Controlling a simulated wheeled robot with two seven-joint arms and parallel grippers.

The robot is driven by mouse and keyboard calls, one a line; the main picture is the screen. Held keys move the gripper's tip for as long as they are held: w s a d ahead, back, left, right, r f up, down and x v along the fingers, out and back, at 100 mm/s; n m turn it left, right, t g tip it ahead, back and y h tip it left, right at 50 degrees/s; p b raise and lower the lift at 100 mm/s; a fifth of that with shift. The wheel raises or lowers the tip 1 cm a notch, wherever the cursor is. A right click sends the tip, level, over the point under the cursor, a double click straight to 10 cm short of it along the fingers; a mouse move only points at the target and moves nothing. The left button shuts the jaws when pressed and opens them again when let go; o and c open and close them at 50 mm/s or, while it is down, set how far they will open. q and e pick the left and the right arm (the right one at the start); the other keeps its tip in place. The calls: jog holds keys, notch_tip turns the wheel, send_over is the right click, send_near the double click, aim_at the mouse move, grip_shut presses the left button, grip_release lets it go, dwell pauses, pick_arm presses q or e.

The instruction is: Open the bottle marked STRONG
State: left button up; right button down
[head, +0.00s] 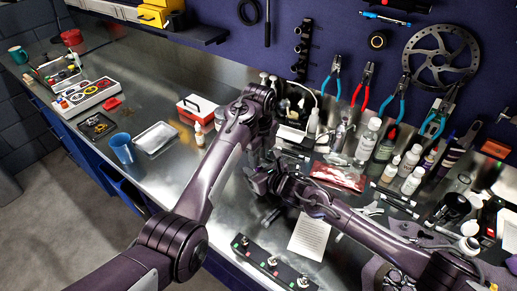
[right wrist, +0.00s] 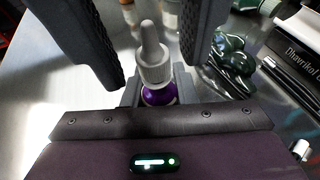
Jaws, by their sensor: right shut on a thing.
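In the right wrist view, a small bottle with a purple body (right wrist: 159,95) and a pale grey dropper cap (right wrist: 152,62) stands between the jaws of my right gripper (right wrist: 158,90), which is shut on its body. No lettering on it is readable. Two large dark fingers of my left gripper (right wrist: 150,68) reach in from the top, apart, on either side of the cap; I see a gap on each side. In the head view my left gripper (head: 262,156) points down close above my right gripper (head: 257,178). The arms hide the held bottle there.
Several bottles (head: 367,140) and other items crowd the bench to the right. A paper sheet (head: 309,236) and a black strip with knobs (head: 272,262) lie in front. A blue cup (head: 121,148), tray (head: 156,137) and red-white box (head: 197,108) stand left. Dark glossy green items (right wrist: 232,60) lie beside the hand.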

pick_arm(q)
jog(key=shift+c, duration=0.4)
grip_shut()
jog(key=n, duration=0.7)
jog(key=shift+o, duration=0.8)
grip_release()
jog(key=shift+r, duration=0.15)
jog(key=shift+r, duration=2.15)
pick_arm(e)
jog(key=c, duration=1.1)
grip_release()
